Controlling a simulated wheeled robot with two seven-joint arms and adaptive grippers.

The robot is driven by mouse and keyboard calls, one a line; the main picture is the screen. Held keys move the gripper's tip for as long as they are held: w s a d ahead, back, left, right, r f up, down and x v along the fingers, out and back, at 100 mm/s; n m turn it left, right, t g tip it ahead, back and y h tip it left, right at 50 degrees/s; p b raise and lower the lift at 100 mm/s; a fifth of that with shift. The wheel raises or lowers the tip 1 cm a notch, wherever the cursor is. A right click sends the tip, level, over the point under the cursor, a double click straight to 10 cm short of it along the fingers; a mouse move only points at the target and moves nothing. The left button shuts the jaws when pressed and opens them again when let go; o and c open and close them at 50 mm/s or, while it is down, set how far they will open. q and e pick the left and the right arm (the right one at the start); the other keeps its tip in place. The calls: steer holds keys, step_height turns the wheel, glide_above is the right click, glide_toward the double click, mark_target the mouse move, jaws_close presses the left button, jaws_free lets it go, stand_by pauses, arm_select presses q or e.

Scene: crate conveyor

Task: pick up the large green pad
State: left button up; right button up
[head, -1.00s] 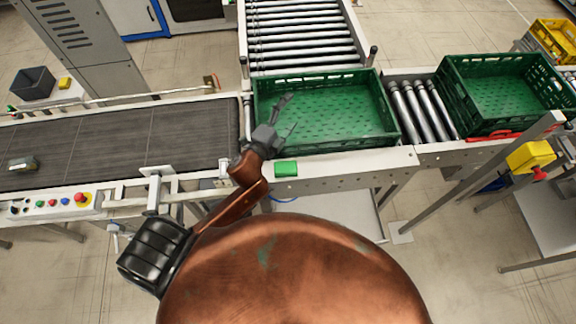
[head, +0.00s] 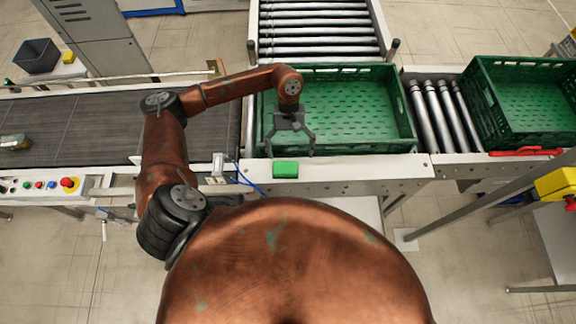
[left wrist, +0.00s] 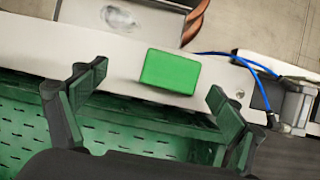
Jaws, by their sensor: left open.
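The large green pad (head: 285,169) is a bright green block lying on the pale front ledge of the conveyor, just in front of the near green crate. It also shows in the left wrist view (left wrist: 170,71), lying flat at upper middle. My left gripper (head: 290,150) is open and empty, pointing down at the crate's front edge, just behind the pad in the head view. In the left wrist view its two fingers (left wrist: 158,96) stand apart, one to each side of the pad's line, with the pad beyond the tips. My right gripper is not in view.
The green crate (head: 402,112) stands right behind the pad, its front rim close to the gripper. A second green crate (head: 490,118) stands to the right past rollers. A blue cable (left wrist: 240,63) and a grey bracket (left wrist: 297,106) lie beside the pad. A dark belt (head: 80,128) runs left.

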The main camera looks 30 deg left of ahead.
mark_target(285, 167)
arm_select(q)
steer(key=shift+a+f, duration=0.2)
steer(key=shift+a, duration=0.4)
steer(key=shift+s+f, duration=0.2)
steer(key=shift+f, duration=0.1)
steer(key=shift+p+x, duration=0.6)
steer(key=shift+x, duration=0.25)
steer(key=p+x, duration=0.1)
steer(key=x, duration=0.1)
steer(key=a+p+x, duration=0.1)
steer(key=x, duration=0.1)
steer(key=shift+s+d+f, duration=0.1)
steer(key=shift+s+f, duration=0.05)
steer(key=shift+s, duration=0.1)
steer(key=shift+s+f, duration=0.1)
steer(key=shift+f, duration=0.25)
steer(key=shift+c, duration=0.3)
steer(key=c, duration=1)
